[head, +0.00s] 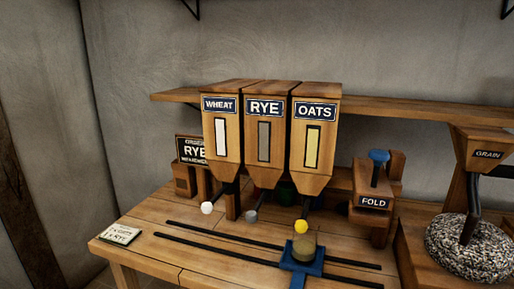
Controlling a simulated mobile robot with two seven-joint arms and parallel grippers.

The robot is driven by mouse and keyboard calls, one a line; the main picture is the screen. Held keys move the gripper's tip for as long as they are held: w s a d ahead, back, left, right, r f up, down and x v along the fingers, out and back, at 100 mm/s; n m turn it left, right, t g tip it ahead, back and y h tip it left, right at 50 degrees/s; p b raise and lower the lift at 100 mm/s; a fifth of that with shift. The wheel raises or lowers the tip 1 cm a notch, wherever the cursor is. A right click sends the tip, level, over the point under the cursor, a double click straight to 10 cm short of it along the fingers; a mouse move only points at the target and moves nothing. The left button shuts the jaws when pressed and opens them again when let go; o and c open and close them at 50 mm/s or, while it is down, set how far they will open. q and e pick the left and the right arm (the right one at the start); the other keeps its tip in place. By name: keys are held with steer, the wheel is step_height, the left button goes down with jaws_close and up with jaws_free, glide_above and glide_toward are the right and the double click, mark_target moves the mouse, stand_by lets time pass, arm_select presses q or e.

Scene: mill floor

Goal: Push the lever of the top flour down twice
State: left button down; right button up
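Three wooden flour bins stand side by side: WHEAT (221,155), RYE (264,170) and OATS (302,185). Each has a lever below its front: a white knob (207,208) under WHEAT, a grey knob (251,216) under RYE, a yellow knob (301,227) under OATS. An order sign (190,149) at the left shows RYE in large letters, with smaller writing hard to read. A clear jar (303,246) on a blue carriage (290,263) stands below the OATS lever, partly behind its yellow knob. Neither of my grippers shows.
Two dark rails (205,246) cross the wooden table (180,222). A small written card (120,234) lies at the left. A FOLD block (373,202) with a blue knob (379,156) stands right, beside a GRAIN hopper (486,146) over a speckled millstone (470,255).

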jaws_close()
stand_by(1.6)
